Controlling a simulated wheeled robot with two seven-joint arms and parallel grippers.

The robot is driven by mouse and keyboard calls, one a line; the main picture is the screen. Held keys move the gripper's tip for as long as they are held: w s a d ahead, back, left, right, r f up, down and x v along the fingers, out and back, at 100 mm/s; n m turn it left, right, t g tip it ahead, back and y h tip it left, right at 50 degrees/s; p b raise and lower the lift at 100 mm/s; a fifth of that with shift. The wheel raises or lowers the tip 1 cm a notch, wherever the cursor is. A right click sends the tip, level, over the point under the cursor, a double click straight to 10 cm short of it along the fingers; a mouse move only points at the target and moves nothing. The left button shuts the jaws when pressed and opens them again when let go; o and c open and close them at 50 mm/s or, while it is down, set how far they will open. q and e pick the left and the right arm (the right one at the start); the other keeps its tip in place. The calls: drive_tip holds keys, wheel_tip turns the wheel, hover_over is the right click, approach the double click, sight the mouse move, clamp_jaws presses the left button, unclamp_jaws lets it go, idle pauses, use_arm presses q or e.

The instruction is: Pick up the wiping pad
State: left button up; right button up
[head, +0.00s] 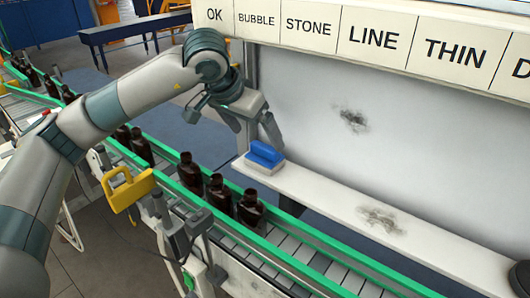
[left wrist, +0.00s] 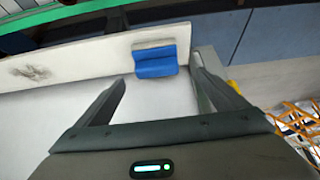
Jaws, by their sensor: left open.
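The wiping pad (head: 265,156) is a blue block with a pale grey base. It rests at the left end of a white ledge (head: 340,197) below the panel. My left gripper (head: 260,148) is above and just behind the pad in the head view, with its fingers pointing down. In the left wrist view the pad (left wrist: 154,59) lies ahead of the gripper (left wrist: 160,82), between the lines of its two spread fingers. The gripper is open and empty, and a gap shows between the fingertips and the pad. My right gripper does not show.
A green-railed conveyor (head: 285,254) carries several amber bottles (head: 250,207) in front of the ledge. A white panel (head: 400,120) with a dark smudge (head: 352,120) rises behind. Another smudge (head: 381,219) marks the ledge. A yellow padlock-shaped piece (head: 128,188) hangs by the conveyor.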

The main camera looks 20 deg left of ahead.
sight(263, 147)
use_arm(q)
drive_tip(key=shift+x, duration=1.3)
drive_tip(key=shift+p, duration=0.4)
drive_tip(key=shift+w+d+f+p, duration=0.15)
drive_tip(key=shift+d+f+p, duration=0.1)
drive_tip(key=shift+f+p, duration=0.3)
drive_tip(key=p+x, duration=0.1)
drive_tip(key=x, duration=0.1)
drive_tip(key=shift+d+f+p, duration=0.1)
drive_tip(key=shift+f+p, duration=0.3)
drive_tip(key=shift+f, duration=0.05)
drive_tip(key=shift+w+d+f, duration=0.1)
drive_tip(key=shift+w+f, duration=0.2)
drive_tip(key=shift+f, duration=0.25)
drive_tip(key=c, duration=1.3)
drive_tip(key=shift+o, duration=0.2)
